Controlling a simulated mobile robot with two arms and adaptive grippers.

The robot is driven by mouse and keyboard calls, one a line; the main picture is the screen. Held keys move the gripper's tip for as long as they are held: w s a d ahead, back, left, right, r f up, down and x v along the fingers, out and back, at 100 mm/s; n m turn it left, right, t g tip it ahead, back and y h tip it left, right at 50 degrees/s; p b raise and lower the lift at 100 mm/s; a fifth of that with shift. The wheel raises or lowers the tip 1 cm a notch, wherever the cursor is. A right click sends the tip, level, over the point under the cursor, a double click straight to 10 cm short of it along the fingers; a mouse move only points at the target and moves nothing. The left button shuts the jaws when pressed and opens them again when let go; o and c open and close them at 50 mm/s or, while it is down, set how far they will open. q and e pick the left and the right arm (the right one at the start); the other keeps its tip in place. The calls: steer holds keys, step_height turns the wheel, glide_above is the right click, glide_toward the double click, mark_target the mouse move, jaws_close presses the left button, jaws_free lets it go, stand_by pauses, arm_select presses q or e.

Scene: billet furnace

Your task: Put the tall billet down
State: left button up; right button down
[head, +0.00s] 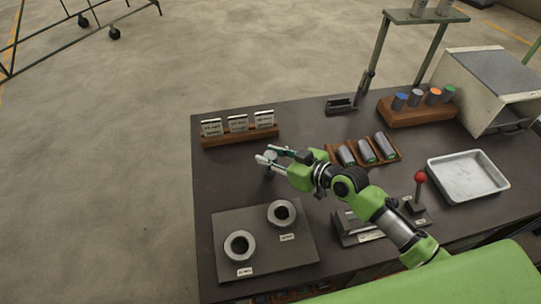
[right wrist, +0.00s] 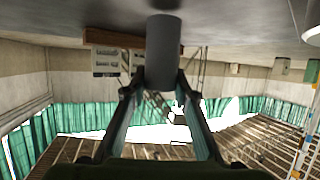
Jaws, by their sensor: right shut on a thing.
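The tall billet is a plain grey cylinder (right wrist: 163,48) between the fingertips of my right gripper (right wrist: 160,86) in the right wrist view. My right gripper (head: 272,160) is shut on it over the dark table, left of the middle. In the head view the billet is small and partly hidden by the fingers. The right wrist view is upside down, with the table top along its upper edge. The billet reaches toward that surface; I cannot tell whether it touches. My left gripper is not in view.
A wooden card holder (head: 240,136) stands behind the gripper. A dark plate (head: 223,220) with two grey rings lies in front. A wooden rack (head: 333,152) with several cylinders is to the right, with a white tray (head: 467,176) beyond. Bare table (head: 222,178) lies to the left.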

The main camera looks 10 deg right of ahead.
steer(key=shift+w+f, duration=0.15)
steer(key=shift+f, duration=0.1)
steer(key=c, duration=2)
jaws_free()
steer(key=shift+f, duration=0.3)
steer(key=shift+c, duration=0.2)
steer(key=o, duration=0.4)
steer(key=shift+s+r, duration=0.2)
